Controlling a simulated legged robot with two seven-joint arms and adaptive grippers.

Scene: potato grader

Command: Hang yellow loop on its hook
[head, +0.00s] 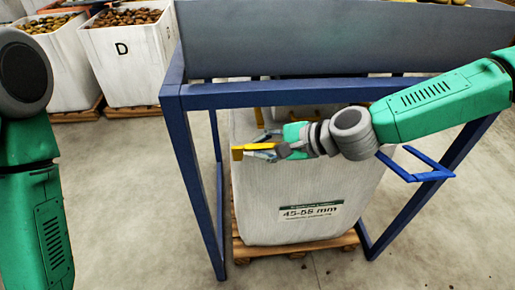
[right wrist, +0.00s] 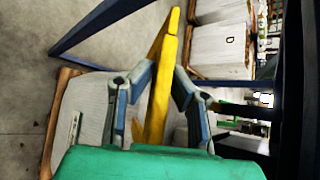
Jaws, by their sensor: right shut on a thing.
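My right gripper (head: 262,151) reaches in from the right, in front of the white big bag (head: 300,190) inside the blue frame. It is shut on the yellow loop (head: 237,153), whose flat band sticks out past the fingertips. In the right wrist view the yellow loop (right wrist: 161,80) runs lengthwise between the two fingers of the right gripper (right wrist: 155,95). A small yellow piece (head: 258,117) shows behind the gripper, near the top of the bag; I cannot tell whether it is a hook or part of a loop. My left arm shows at the left edge; its gripper is out of view.
The blue frame (head: 190,150) stands around the bag, with a grey panel (head: 320,40) above. A blue forked bracket (head: 415,172) juts out at right. The bag stands on a wooden pallet (head: 290,248). Filled white bags (head: 130,65) stand at back left. Floor at left is clear.

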